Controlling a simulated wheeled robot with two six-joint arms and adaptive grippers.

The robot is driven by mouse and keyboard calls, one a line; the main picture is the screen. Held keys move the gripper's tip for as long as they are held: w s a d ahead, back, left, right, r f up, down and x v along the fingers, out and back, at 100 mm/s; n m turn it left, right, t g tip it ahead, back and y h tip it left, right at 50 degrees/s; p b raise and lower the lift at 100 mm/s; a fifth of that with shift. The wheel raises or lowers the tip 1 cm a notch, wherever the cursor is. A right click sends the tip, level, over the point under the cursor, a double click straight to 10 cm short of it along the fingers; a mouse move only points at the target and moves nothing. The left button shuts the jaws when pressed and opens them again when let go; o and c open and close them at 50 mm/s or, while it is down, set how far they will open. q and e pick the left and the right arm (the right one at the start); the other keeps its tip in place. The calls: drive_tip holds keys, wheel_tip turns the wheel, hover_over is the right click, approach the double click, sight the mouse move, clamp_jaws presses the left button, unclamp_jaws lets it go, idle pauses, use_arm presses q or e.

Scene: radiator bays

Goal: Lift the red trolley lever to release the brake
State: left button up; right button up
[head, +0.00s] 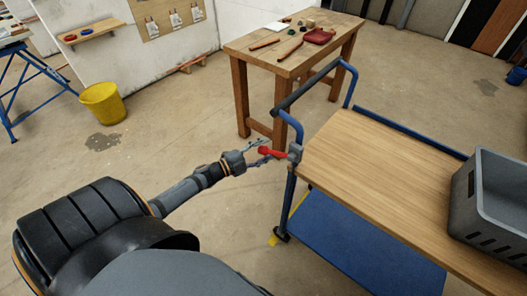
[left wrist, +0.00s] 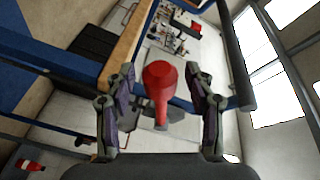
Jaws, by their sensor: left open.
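The red trolley lever (head: 271,153) sticks out from a grey mount at the near left corner of the trolley, pointing left. The trolley has a wooden top (head: 385,170), a blue frame and a blue lower shelf (head: 370,240). My left gripper (head: 261,152) is at the lever's free end. In the left wrist view the red lever (left wrist: 160,82) lies between the two spread fingers of my left gripper (left wrist: 162,90), with a gap on both sides. The gripper is open. My right gripper is not in view.
A grey crate (head: 490,215) stands on the trolley top at right. The trolley's push handle (head: 305,87) rises beside the lever. A wooden workbench (head: 270,60) with tools stands behind. A yellow bucket (head: 102,104) is at left. The floor at left is mostly clear.

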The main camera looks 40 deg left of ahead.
use_arm(q)
drive_tip(key=shift+c, duration=0.4)
drive_tip(key=c, duration=1)
clamp_jaws()
drive_tip(key=shift+r, duration=0.1)
drive_tip(key=shift+a+r+m+p, duration=0.15)
drive_tip(key=shift+r+m+p, duration=0.25)
drive_tip(key=shift+p, duration=0.3)
drive_tip(key=r+m+g+y+p, duration=0.1)
drive_tip(key=r+m+p, duration=0.2)
drive_tip(key=r+p, duration=0.1)
drive_tip(key=r+m+g+y+p, duration=0.1)
drive_tip(key=r+m+p, duration=0.2)
drive_tip(key=p, duration=0.3)
drive_tip(key=shift+a+r+p, duration=0.2)
drive_tip(key=shift+r+p, duration=0.15)
drive_tip(key=shift+r, duration=0.3)
drive_tip(key=shift+d+r+m+y+p, duration=0.35)
drive_tip(key=shift+r+m+y+p, duration=0.25)
drive_tip(key=shift+m+p, duration=0.3)
